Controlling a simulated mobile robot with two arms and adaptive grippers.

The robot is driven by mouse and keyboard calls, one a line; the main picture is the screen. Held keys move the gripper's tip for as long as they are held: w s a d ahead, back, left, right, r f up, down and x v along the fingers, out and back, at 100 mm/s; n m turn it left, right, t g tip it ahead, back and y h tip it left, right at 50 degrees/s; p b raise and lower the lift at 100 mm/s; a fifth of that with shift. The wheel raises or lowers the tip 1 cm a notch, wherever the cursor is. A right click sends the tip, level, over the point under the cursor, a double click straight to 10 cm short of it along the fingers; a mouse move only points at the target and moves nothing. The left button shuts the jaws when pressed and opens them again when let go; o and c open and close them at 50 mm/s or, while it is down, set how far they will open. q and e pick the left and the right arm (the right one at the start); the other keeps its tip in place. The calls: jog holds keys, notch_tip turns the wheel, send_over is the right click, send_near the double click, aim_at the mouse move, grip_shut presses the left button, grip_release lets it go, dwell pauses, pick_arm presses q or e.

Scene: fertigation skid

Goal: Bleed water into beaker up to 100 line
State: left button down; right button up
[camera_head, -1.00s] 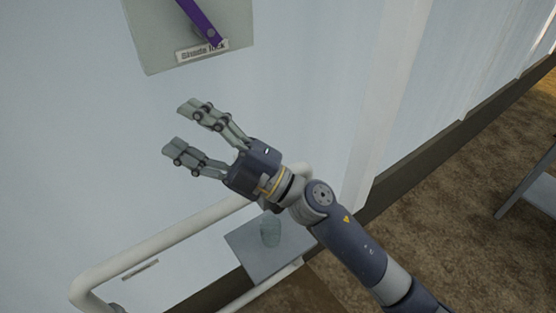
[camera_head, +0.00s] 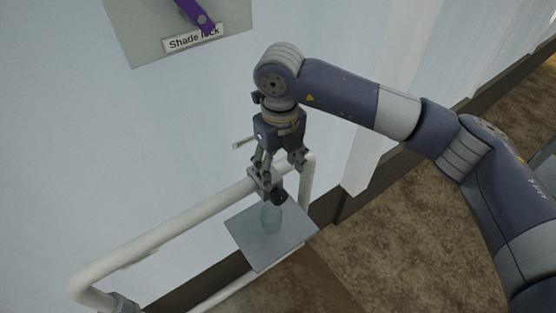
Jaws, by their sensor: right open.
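A small clear bluish beaker (camera_head: 271,219) stands on a grey plate (camera_head: 262,252) below the white pipe. Any water level or line on it is too small to read. A dark round part (camera_head: 279,197), which looks like a tap or knob, sits right above the beaker and hides part of its top. My right gripper (camera_head: 282,168) points down, open, just above this dark part. I cannot tell whether its fingers touch it. My left gripper is out of view.
A white pipe rail (camera_head: 170,222) runs along the pale wall and bends down beside the plate. A panel labelled "Shade lock" (camera_head: 165,25) with a purple lever (camera_head: 198,14) is at the upper left. Brown floor lies at the lower right.

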aim_at(279, 193)
notch_tip(279, 193, down, 8)
jog(key=p, duration=0.3)
jog(key=shift+s+f, duration=0.1)
jog(key=shift+f, duration=0.95)
jog(key=c, duration=1.1)
